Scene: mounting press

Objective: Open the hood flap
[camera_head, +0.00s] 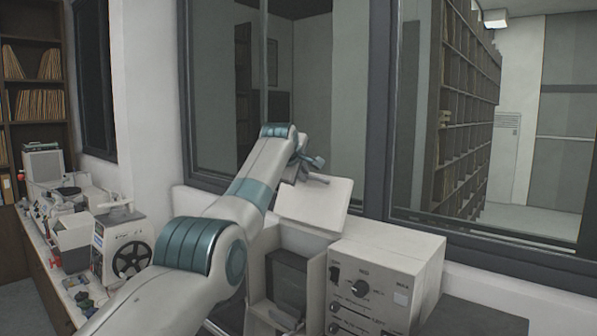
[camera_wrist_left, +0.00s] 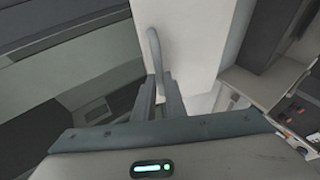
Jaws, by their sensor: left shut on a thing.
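The hood flap (camera_head: 313,203) is a pale panel on top of the press (camera_head: 390,260) in the head view. It is tilted up, with its upper edge by my left gripper (camera_head: 309,174). In the left wrist view the flap (camera_wrist_left: 190,35) is a white surface ahead of the gripper (camera_wrist_left: 163,105). A grey curved handle (camera_wrist_left: 155,48) runs along it and down between the two fingers, which are shut on it. The exact contact is partly hidden. My right gripper does not show.
Below the flap, the press has a recess with a dark block (camera_head: 287,280), beside a control panel with a black knob (camera_head: 360,288). A window (camera_head: 270,90) stands close behind. A cluttered bench with a reel machine (camera_head: 122,250) lies at left.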

